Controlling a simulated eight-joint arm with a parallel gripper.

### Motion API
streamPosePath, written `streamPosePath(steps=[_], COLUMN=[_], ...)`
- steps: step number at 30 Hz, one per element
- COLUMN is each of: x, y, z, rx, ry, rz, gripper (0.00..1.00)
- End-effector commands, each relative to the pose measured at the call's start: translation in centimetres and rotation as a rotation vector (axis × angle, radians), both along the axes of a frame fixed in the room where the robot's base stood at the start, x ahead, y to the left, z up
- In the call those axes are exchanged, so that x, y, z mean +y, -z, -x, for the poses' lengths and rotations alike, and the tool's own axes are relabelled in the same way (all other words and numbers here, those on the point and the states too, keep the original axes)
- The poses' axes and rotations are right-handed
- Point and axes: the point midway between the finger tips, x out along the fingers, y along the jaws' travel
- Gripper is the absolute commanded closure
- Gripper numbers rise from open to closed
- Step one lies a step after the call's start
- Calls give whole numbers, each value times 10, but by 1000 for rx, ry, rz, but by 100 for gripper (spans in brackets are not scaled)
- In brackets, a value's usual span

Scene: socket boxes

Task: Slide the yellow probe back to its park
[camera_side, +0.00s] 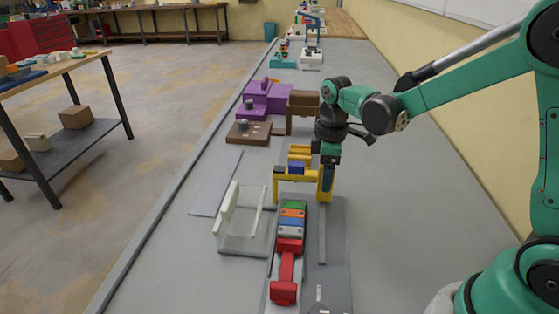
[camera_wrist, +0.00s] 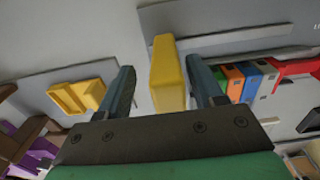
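The yellow probe (camera_wrist: 168,75) shows in the wrist view as an upright-looking yellow block between my two fingers. My gripper (camera_wrist: 161,68) is open around it, with a gap showing on the left and a narrower one on the right. In the side view my gripper (camera_side: 328,162) points down at a yellow upright (camera_side: 325,188), at the right end of a yellow frame (camera_side: 292,177). The lower end of the probe and any park marking cannot be made out.
In front stands a grey base with green, orange and blue blocks (camera_side: 291,213) and a red handle (camera_side: 287,268). A whitish clear frame (camera_side: 240,220) stands left of it. Purple boxes (camera_side: 265,97) and a brown block (camera_side: 303,103) stand behind. The bench is clear on the right.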

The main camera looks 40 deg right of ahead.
Motion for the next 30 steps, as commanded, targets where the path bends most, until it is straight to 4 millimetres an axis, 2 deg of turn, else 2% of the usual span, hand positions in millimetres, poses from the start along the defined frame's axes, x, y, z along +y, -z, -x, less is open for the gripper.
streamPosePath(steps=[8,15,21,30], x=[1,1,1,1], y=[-5,-36,-54,-56], z=[1,0,0,0], rx=[2,1,1,1], ry=[-1,-1,0,0], rz=[-2,-1,-1,-1], gripper=[39,39,39,39])
